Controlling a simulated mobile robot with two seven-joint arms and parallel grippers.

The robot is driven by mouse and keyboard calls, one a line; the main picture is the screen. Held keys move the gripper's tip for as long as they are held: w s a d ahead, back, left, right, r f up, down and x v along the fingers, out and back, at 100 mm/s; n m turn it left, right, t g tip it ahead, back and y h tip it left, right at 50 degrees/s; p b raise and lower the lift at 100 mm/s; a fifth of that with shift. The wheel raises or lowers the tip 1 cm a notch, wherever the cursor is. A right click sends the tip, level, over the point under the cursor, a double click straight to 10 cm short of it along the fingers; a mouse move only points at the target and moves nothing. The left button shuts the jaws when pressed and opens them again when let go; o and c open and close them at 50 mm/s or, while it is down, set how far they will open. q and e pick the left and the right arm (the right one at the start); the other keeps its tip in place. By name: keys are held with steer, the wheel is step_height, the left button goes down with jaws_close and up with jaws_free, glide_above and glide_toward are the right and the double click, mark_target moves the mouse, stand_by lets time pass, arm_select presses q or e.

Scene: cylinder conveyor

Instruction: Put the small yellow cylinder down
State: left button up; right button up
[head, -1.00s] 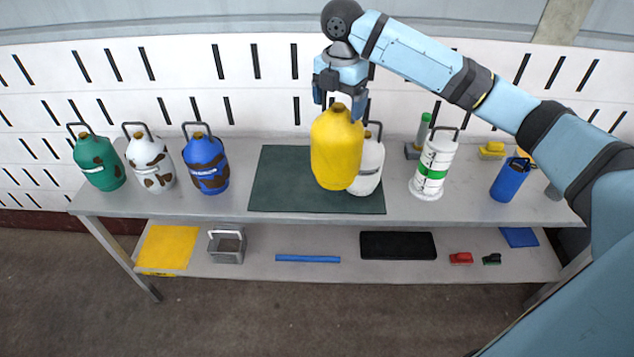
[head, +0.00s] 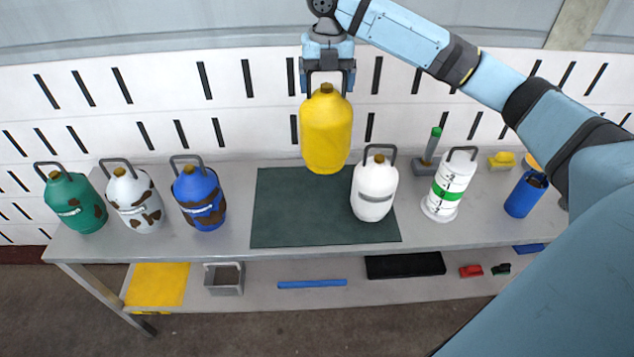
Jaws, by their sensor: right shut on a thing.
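The small yellow cylinder (head: 326,132) hangs upright from my right gripper (head: 328,82), which is shut on its handle. In the head view its lower end overlaps the back edge of the dark green mat (head: 290,215); the exact gap beneath it is hard to tell. A white cylinder (head: 374,190) with a grey band stands on the right part of the mat. My left gripper is not in view.
A green (head: 75,202), a white-and-brown (head: 133,197) and a blue cylinder (head: 199,195) stand left of the mat. A white cylinder with a green band (head: 447,187) and a blue container (head: 525,193) stand right. The mat's left and middle are clear.

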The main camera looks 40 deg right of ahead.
mark_target(327, 114)
steer(key=shift+f, duration=0.1)
step_height(327, 114, down, 14)
steer(key=shift+s+f, duration=0.1)
steer(key=shift+f, duration=2.65)
steer(key=o, duration=1.5)
steer(key=shift+f, duration=0.15)
steer(key=shift+o, duration=0.7)
steer(key=shift+s, duration=0.1)
step_height(327, 114, up, 12)
steer(key=shift+r, duration=0.15)
